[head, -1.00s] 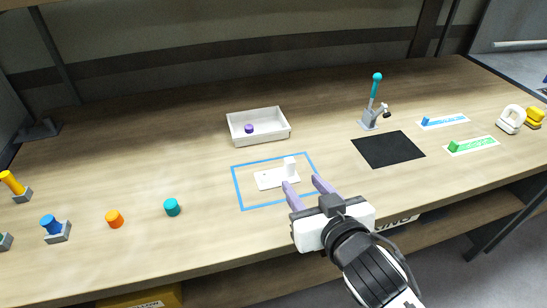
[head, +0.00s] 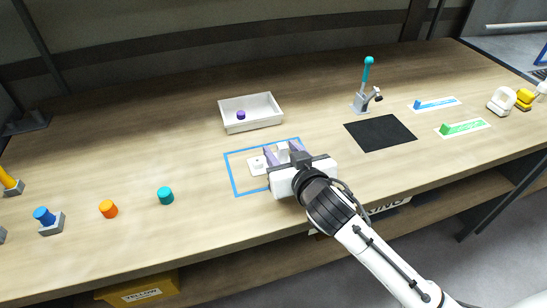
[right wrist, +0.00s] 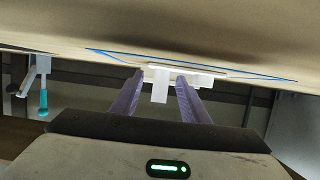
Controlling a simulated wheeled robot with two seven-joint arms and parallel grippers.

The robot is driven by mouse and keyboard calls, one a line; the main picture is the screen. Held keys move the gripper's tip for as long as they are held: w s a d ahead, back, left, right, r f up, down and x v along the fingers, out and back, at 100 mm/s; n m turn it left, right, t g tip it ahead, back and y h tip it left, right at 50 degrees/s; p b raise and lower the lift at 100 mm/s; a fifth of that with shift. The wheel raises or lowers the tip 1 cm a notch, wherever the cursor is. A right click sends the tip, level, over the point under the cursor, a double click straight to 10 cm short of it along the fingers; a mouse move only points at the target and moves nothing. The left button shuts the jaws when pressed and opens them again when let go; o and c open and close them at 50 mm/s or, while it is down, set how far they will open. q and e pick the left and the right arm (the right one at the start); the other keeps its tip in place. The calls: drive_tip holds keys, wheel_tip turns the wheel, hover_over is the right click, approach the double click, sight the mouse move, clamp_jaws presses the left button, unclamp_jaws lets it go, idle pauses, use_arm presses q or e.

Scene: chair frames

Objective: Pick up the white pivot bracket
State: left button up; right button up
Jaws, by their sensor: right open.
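The white pivot bracket (head: 256,166) lies inside the blue taped square on the table, with a flat base and an upright block. In the head view my right gripper (head: 282,152) covers part of it. In the right wrist view the bracket's block (right wrist: 161,86) shows between the two purple fingers of my right gripper (right wrist: 160,90). The fingers are open, one on either side of the block, with gaps visible. My left gripper is not in view.
A white tray (head: 232,128) with a purple cap (head: 241,115) stands behind the square. A black mat (head: 380,144) and a grey clamp with teal handle (head: 366,85) are to the right.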

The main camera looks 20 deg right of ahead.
clamp_jaws()
